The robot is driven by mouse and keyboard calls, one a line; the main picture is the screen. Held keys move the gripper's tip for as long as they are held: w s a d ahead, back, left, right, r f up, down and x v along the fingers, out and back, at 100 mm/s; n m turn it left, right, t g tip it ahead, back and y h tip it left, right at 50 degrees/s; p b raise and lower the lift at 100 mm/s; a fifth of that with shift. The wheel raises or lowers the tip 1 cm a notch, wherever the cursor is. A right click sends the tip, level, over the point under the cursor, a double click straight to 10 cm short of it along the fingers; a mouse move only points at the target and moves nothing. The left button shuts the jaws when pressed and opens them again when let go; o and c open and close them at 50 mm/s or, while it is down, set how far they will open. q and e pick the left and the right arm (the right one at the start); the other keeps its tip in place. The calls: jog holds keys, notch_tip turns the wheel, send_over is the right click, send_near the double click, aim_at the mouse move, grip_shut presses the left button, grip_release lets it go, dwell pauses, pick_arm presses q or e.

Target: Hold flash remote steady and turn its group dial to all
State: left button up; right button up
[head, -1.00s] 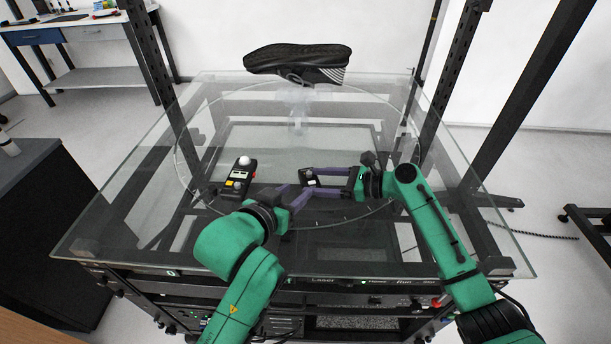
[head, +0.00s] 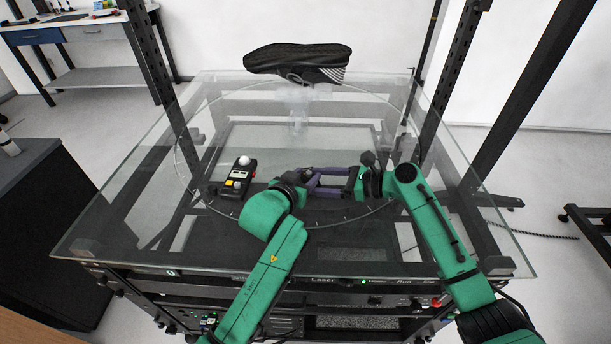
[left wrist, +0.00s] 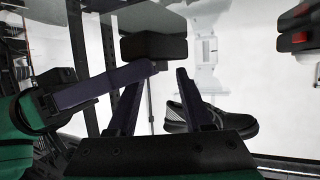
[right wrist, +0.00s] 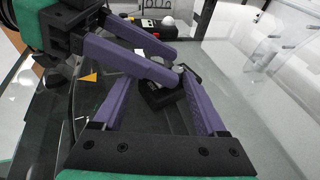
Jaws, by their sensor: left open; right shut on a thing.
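The flash remote is a small black box (right wrist: 160,98) with a grey dial (right wrist: 180,69) in the right wrist view. My right gripper (head: 320,181) is shut on it and holds it above the glass. In the head view my left gripper (head: 301,181) mostly hides the remote. My left gripper is open, its fingertips close to the dial side in the right wrist view; I cannot tell whether they touch the dial. In the left wrist view the black box (left wrist: 153,46) shows just beyond my left fingertips. The dial's marks are not readable.
A black shoe (head: 297,60) sits on a clear stand at the back. Dark posts rise at both sides. The glass between is clear.

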pick_arm(q)
jog(key=shift+f, duration=0.1)
jog(key=c, duration=0.8)
jog(key=shift+s, duration=0.1)
grip_shut()
jog(key=shift+a, duration=0.1)
jog(key=shift+o, duration=0.3)
grip_release()
jog(key=shift+f, duration=0.1)
